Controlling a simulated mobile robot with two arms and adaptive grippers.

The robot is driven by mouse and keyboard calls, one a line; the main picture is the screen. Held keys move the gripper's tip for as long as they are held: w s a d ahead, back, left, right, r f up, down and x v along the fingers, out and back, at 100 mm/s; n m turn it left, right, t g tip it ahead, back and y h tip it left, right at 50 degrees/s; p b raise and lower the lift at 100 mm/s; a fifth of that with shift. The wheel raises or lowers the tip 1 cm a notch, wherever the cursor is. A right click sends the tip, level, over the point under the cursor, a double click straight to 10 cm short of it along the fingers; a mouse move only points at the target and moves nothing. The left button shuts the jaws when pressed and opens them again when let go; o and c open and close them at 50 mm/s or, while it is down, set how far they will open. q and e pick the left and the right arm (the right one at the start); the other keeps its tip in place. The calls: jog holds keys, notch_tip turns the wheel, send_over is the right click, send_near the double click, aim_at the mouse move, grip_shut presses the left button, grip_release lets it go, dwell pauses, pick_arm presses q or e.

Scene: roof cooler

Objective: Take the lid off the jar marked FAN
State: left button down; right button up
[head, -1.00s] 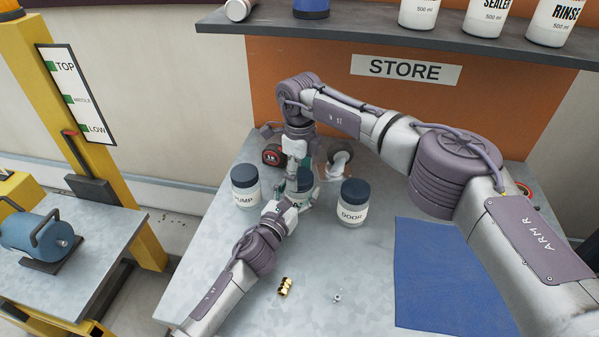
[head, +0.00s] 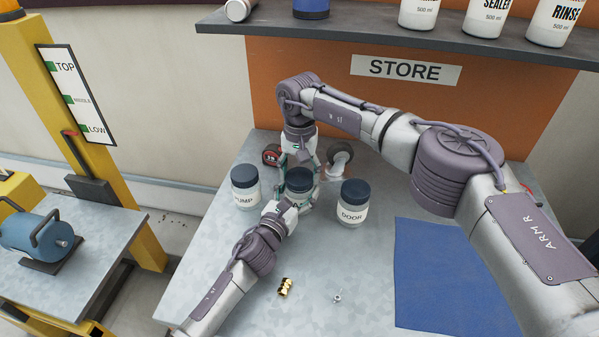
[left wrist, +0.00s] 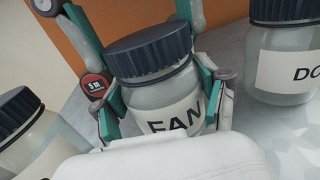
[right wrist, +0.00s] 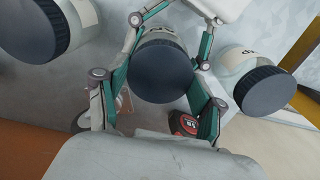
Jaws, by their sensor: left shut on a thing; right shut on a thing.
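The FAN jar (left wrist: 165,100) is a clear jar with a white label and a dark ribbed lid (left wrist: 150,50). It stands upright on the metal bench, partly hidden by my grippers in the head view. My left gripper (head: 297,204) is shut on the jar body, one finger on each side. My right gripper (head: 299,175) comes down from above and is shut on the lid, which also shows in the right wrist view (right wrist: 163,72). The lid sits on the jar's mouth; I see no clear gap under it.
The PUMP jar (head: 246,195) stands left and the DOOR jar (head: 352,212) right, both lidded. A tape measure (head: 271,155) lies behind. Brass fittings (head: 285,287) and a small metal part (head: 337,297) lie in front. A blue mat (head: 440,270) covers the right side.

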aim_at(300, 176)
jog(key=shift+r, duration=0.2)
dwell(0.5)
jog(key=shift+r, duration=0.9)
jog(key=shift+r, duration=2)
pick_arm(q)
grip_release()
jog(key=v, duration=1.2)
jog(key=shift+w+a, duration=0.1)
jog(key=shift+a, duration=0.05)
